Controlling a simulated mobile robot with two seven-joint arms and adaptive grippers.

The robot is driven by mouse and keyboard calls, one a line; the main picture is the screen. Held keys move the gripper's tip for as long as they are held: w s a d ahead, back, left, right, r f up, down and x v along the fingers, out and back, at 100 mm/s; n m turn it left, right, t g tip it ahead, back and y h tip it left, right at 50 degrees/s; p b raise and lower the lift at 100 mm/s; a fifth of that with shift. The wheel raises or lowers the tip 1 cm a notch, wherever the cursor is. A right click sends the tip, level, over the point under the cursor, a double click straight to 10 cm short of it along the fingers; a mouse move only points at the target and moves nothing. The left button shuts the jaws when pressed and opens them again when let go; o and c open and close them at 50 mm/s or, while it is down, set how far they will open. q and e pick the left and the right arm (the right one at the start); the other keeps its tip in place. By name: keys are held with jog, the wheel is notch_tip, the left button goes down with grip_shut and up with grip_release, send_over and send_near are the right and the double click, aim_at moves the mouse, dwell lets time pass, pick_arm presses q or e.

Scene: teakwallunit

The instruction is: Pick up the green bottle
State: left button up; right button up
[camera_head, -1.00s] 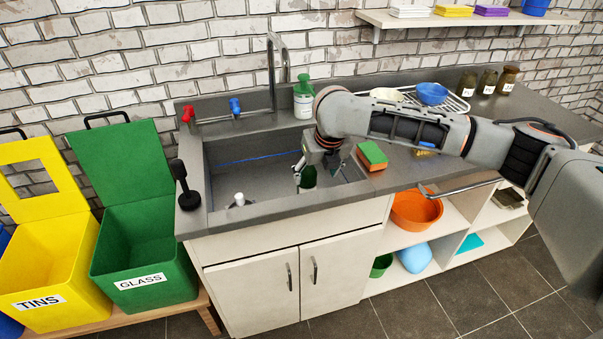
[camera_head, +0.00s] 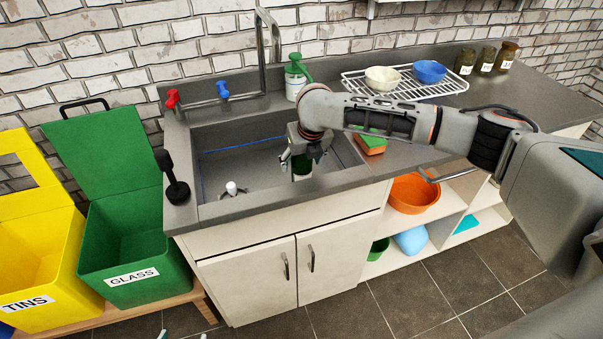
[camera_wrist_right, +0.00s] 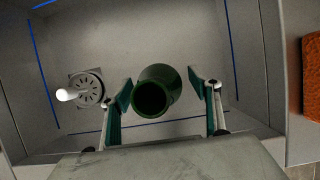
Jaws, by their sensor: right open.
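The green bottle (camera_head: 302,170) stands in the sink (camera_head: 225,168), partly hidden by my right gripper in the head view. In the right wrist view I look down on the dark green bottle (camera_wrist_right: 157,92) and its round open mouth. My right gripper (camera_head: 303,160) is open above it. In the wrist view the two fingers of my right gripper (camera_wrist_right: 162,90) lie on either side of the bottle, with gaps visible on both sides. Two small fingertips of my left gripper (camera_head: 183,335) show apart at the bottom edge of the head view.
A white-topped plug (camera_head: 231,188) is at the sink drain. A black brush (camera_head: 175,182) stands at the left rim. A sponge (camera_head: 371,142) lies right of the sink, and the faucet (camera_head: 262,50) rises behind. The glass bin (camera_head: 135,245) stands left.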

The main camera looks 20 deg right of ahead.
jog(key=c, duration=1.4)
jog(key=shift+w, duration=0.1)
jog(key=shift+c, duration=0.3)
jog(key=shift+r, duration=0.1)
